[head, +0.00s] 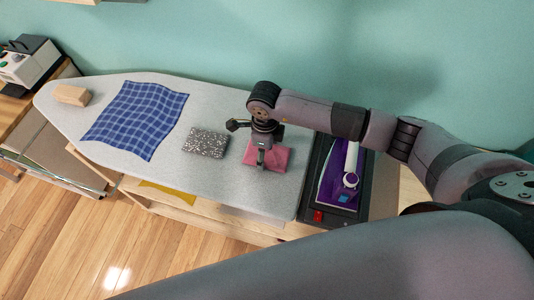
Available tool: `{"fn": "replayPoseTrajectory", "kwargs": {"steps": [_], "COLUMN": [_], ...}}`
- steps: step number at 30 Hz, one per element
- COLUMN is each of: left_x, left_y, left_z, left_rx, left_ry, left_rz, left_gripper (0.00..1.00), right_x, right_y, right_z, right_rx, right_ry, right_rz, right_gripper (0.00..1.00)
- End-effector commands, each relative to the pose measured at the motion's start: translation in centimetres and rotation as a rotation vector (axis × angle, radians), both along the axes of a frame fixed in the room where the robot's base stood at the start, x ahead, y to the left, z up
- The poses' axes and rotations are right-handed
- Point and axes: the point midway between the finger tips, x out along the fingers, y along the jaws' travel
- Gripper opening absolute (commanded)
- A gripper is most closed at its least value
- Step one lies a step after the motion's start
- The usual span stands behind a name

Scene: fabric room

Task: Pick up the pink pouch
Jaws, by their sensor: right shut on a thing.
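The pink pouch (279,159) lies on the grey ironing board (225,106), toward its right end. My right gripper (261,163) reaches down onto the pouch from above and is shut on it. The gripper and wrist cover the pouch's upper left part. I cannot tell whether the pouch is lifted off the board. My left gripper is not in view.
A glittery grey pouch (206,142) lies just left of the pink pouch. A blue checked cloth (137,118) and a wooden block (71,95) lie farther left. An iron (350,175) rests on a dark tray (314,185) at the right. The wall is behind.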

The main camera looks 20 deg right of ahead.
Motion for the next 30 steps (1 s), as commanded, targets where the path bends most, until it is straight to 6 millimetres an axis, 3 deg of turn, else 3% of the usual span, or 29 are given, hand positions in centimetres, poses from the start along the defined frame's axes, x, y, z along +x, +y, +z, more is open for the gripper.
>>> {"fn": "replayPoseTrajectory", "kwargs": {"steps": [9,20,26,30], "left_x": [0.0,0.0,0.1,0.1], "left_y": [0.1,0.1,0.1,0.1], "left_z": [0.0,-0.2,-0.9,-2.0], "left_rx": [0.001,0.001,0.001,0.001], "left_ry": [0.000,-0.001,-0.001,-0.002], "left_rz": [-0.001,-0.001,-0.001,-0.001], "left_gripper": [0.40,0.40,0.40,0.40], "right_x": [0.0,0.1,0.1,0.2], "right_y": [0.0,0.0,0.0,0.0], "right_z": [0.0,0.5,3.0,6.4], "right_rx": [0.000,0.002,0.001,0.002], "right_ry": [0.000,-0.002,-0.006,-0.010], "right_rz": [0.000,0.000,0.003,0.002], "right_gripper": [0.45,0.45,0.45,0.45]}}
